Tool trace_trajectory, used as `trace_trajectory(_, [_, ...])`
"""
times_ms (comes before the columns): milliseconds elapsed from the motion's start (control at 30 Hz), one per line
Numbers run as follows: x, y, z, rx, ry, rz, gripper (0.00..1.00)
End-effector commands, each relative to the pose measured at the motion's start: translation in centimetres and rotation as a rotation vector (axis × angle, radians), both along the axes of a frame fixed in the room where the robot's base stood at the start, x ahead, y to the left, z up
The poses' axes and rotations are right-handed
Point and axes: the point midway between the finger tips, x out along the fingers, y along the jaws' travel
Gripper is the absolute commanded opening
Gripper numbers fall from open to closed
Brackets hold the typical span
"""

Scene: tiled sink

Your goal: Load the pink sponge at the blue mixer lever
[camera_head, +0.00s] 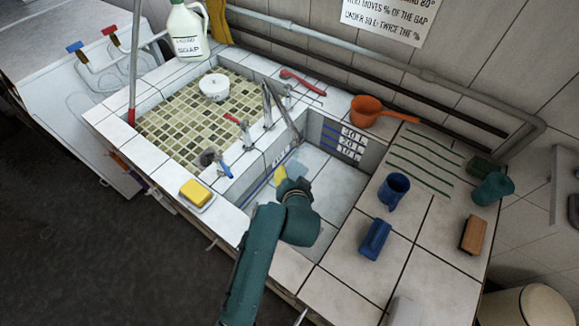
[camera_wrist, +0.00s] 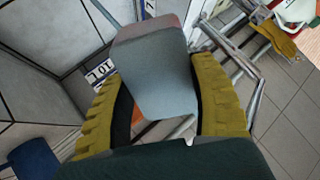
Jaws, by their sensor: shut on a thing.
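My gripper (camera_head: 287,176) is over the right-hand basin, at the end of my teal arm. In the wrist view its two yellow fingers (camera_wrist: 160,90) are shut on a block with a large grey-blue face and a pinkish top edge, which I take as the pink sponge (camera_wrist: 152,65). In the head view a pale grey-blue piece of it (camera_head: 298,169) shows beside a yellow finger. The blue mixer lever (camera_head: 225,170) is on the tiled ledge, left of my gripper and apart from it. A red lever (camera_head: 232,118) is farther back.
A yellow sponge (camera_head: 195,192) lies on a dish on the front ledge. A spout (camera_head: 283,110) rises between the basins. On the right counter are a blue mug (camera_head: 393,190), a blue block (camera_head: 375,239), a brown brush (camera_head: 473,235) and an orange ladle (camera_head: 366,111).

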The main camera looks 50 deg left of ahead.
Motion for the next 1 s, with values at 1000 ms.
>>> trace_trajectory(1000, [-2.7,-5.1,0.0,0.0,-0.001,0.0,0.31])
